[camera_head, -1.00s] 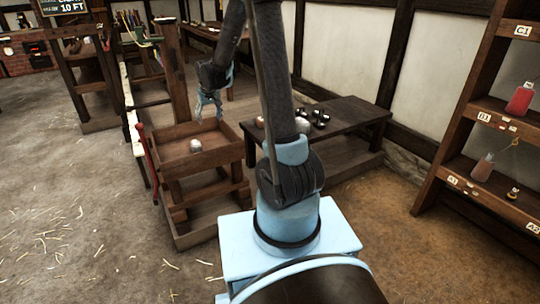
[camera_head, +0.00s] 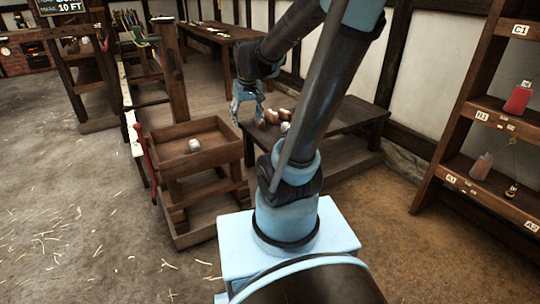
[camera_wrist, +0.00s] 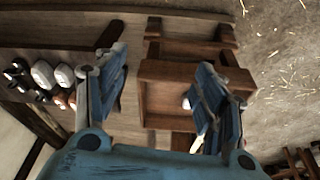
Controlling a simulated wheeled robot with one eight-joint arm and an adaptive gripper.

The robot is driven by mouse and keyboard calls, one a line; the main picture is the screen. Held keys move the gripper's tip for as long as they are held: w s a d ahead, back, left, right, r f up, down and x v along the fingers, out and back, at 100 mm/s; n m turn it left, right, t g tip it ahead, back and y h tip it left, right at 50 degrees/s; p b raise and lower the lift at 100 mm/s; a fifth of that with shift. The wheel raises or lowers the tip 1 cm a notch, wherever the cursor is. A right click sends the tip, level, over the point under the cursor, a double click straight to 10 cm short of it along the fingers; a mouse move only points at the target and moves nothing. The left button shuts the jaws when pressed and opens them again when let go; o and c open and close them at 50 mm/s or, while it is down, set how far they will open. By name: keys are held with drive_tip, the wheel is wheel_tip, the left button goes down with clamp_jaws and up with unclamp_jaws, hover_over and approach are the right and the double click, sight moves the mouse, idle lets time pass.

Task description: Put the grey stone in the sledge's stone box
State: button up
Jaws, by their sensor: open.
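A pale grey stone (camera_head: 194,146) lies in the open wooden stone box (camera_head: 178,163) on top of the sledge, left of centre in the head view. In the wrist view the box (camera_wrist: 158,82) is below my gripper, and a pale bit of the stone shows beside the right finger. My gripper (camera_head: 247,116) is open and empty, above and to the right of the box, near the bench's left end. Its spread fingers (camera_wrist: 162,70) show in the wrist view with nothing between them.
A dark bench (camera_head: 345,122) stands right of the sledge. It bears reddish-brown stones (camera_head: 284,113), a pale one (camera_head: 285,127) and dark ones (camera_wrist: 15,72). A labelled shelf (camera_head: 470,140) stands at the right. The floor (camera_head: 70,200) at left is clear but for straw.

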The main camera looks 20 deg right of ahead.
drive_tip(key=s+d+f, duration=0.2)
drive_tip(key=s+f, duration=0.1)
drive_tip(key=s, duration=0.5)
drive_tip(key=s+d+f+m, duration=0.1)
drive_tip(key=s+d+f, duration=0.1)
drive_tip(key=s, duration=0.7)
drive_tip(key=shift+s+d+f+g, duration=0.25)
drive_tip(key=shift+f+g, duration=0.15)
drive_tip(key=shift+f, duration=0.1)
